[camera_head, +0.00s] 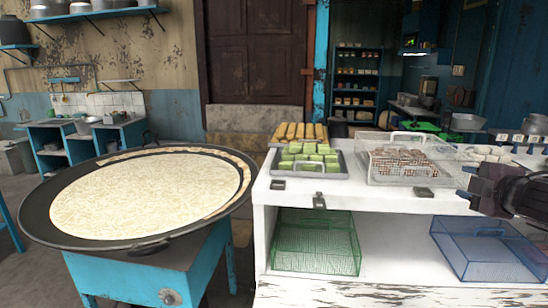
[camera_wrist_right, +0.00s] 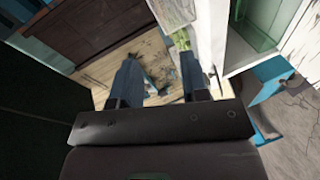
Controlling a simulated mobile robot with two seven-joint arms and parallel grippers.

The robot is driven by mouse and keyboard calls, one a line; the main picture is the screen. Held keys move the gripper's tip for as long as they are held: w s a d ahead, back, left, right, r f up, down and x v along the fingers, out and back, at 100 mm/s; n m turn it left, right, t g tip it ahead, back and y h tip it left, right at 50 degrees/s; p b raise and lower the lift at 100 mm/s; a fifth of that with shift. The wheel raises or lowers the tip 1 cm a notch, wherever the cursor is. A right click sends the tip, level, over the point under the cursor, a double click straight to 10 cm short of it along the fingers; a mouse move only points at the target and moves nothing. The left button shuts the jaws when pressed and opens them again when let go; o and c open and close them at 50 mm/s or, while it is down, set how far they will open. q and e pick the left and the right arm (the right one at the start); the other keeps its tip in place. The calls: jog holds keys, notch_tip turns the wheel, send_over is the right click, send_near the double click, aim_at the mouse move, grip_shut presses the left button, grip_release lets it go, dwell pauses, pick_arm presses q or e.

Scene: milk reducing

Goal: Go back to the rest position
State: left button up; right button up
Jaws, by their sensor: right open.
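My right gripper (camera_head: 468,187) comes in from the right edge of the head view, dark, above the right part of the white counter (camera_head: 385,203). In the right wrist view its two fingers (camera_wrist_right: 159,77) stand apart with nothing held between them. My left gripper is not in the head view. A wide dark pan (camera_head: 42,222) of pale, creamy milk (camera_head: 140,195) stands at the left on a blue stove (camera_head: 150,275), well away from my right gripper.
On the counter are a tray (camera_head: 335,172) of green sweets, yellow-orange sticks (camera_head: 300,132) and a wire-covered tray (camera_head: 405,165) of brown pieces. A green basket (camera_head: 315,245) and a blue basket (camera_head: 487,255) sit on the shelf below. A doorway and shelves stand behind.

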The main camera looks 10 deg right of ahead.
jog(key=s+a+f+m+g+y, duration=0.1)
jog(key=s+a+f+m, duration=0.2)
jog(key=f, duration=1.1)
jog(key=s+a+f+m+y, duration=0.1)
jog(key=s+f+m, duration=0.3)
jog(key=f, duration=1)
jog(key=s+a+f+m+g, duration=0.2)
jog(key=s+a+f+m, duration=0.4)
jog(key=s+a+f, duration=0.8)
jog(key=a+f, duration=0.2)
jog(key=a, duration=0.1)
jog(key=shift+a+f, duration=0.2)
jog(key=shift+a, duration=0.1)
